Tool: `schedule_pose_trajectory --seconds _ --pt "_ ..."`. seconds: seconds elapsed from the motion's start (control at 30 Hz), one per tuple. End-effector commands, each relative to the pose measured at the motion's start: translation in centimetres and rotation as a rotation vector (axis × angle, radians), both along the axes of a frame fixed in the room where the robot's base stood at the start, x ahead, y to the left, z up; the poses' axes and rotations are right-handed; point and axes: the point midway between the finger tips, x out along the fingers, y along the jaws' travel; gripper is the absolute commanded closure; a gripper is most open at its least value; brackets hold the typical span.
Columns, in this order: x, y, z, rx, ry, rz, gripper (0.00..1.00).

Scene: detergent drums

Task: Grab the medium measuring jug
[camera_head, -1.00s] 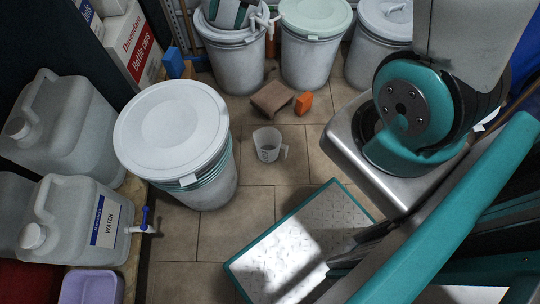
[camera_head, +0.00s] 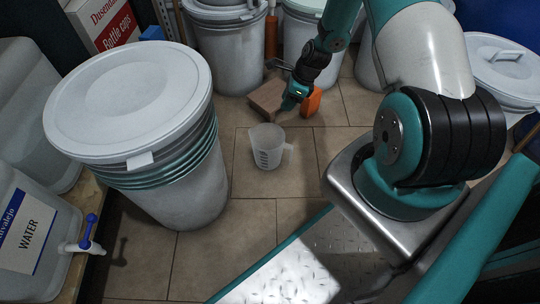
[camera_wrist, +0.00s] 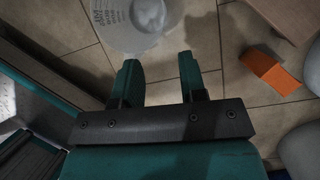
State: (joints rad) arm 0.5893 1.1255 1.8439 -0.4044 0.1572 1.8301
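The measuring jug (camera_head: 268,147) is a translucent cup with printed markings and a handle on its right. It stands upright on the tiled floor in the head view. In the wrist view the jug (camera_wrist: 137,32) is at the top, partly cut off by the frame edge, just beyond my fingertips. My gripper (camera_wrist: 158,65) is open, with nothing between its two teal fingers. In the head view my gripper (camera_head: 290,103) hangs behind the jug, in front of a brown block; its fingers are too small there to read clearly.
A large lidded white drum (camera_head: 180,200) stands left, and more drums (camera_head: 230,50) line the back. A water canister (camera_head: 30,235) is at lower left. Floor around the jug is clear.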

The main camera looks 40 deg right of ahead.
Motion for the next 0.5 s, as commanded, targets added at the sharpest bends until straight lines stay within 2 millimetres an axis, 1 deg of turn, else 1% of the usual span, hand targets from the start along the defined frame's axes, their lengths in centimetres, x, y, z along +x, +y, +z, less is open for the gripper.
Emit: schedule_pose_trajectory --seconds 0.03,0.2,0.33,0.4,0.5 --pt "0.2 0.5 -1.9 0.0 0.001 0.005 0.61" --pt "1.1 1.8 -5.6 0.001 0.002 0.006 0.61" --pt "1.7 2.6 -7.8 -0.001 0.0 0.006 0.61" --pt "1.9 2.9 -8.6 0.0 0.0 0.005 0.61" --pt "2.1 3.2 -9.1 -0.001 0.0 0.006 0.61"
